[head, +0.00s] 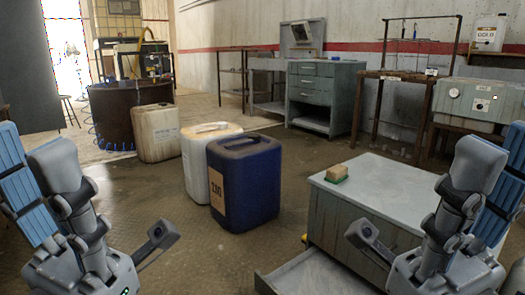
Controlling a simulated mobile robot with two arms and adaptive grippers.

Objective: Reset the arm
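No separate task object is named; the task concerns my arms. My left gripper (38,158) is at the lower left of the head view, pointing up, with grey links and a blue ribbed pad, cut by the picture edge. My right gripper (490,160) stands likewise at the lower right, also cut by the edge. Only part of each gripper shows, so I cannot tell how far apart the fingers are. I see nothing held in the visible parts. A small dark-ended bracket sticks out inward from each wrist.
A grey-topped cabinet (385,187) with a brown-and-green block (336,173) stands ahead of my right gripper. An open drawer (315,275) juts out below. A blue canister (245,183) and white canister (198,172) stand mid-floor. The floor between the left gripper and canisters is clear.

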